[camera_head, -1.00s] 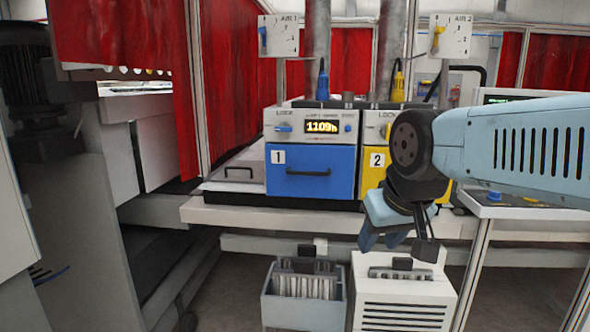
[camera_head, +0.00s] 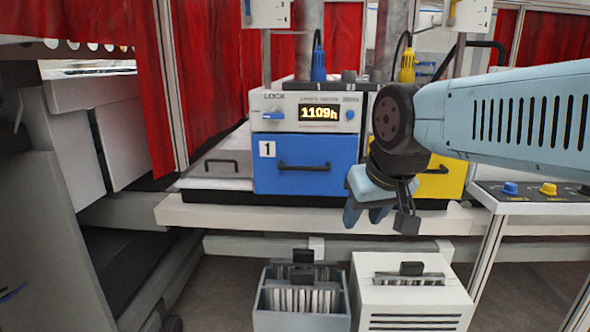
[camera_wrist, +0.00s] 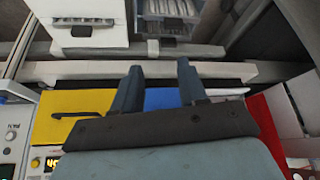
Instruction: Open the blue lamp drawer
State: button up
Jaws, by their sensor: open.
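The blue lamp drawer (camera_head: 290,183), labelled 1, is shut in the left lamp unit, with a dark bar handle (camera_head: 303,166) across its front. Above it are a small blue knob (camera_head: 272,115) by the word LOCK and a display (camera_head: 319,113) reading 1109h. My gripper (camera_head: 366,216) is open and empty, pointing down, to the right of and lower than the handle. In the wrist view my gripper (camera_wrist: 160,80) shows two spread fingers, with a blue surface (camera_wrist: 165,98) partly visible between and behind them. The handle is not clearly visible there.
A yellow drawer (camera_head: 438,185) stands right of the blue one, partly hidden by my arm. The units rest on a pale bench (camera_head: 230,212). A grey bin (camera_head: 300,318) and white box (camera_head: 410,300) stand below. A button panel (camera_head: 530,195) is at the right.

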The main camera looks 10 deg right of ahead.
jog(key=w+d+f+n+g+h, duration=0.2)
jog(key=w+d+f+h, duration=0.15)
jog(key=w+h, duration=0.2)
jog(key=n+t+h, duration=0.5)
jog(key=n+t, duration=0.3)
jog(key=n, duration=0.1)
send_near(300, 169)
jog(key=x, duration=1.1)
jog(key=shift+d, duration=0.1)
jog(key=shift+c, duration=0.2)
grip_shut()
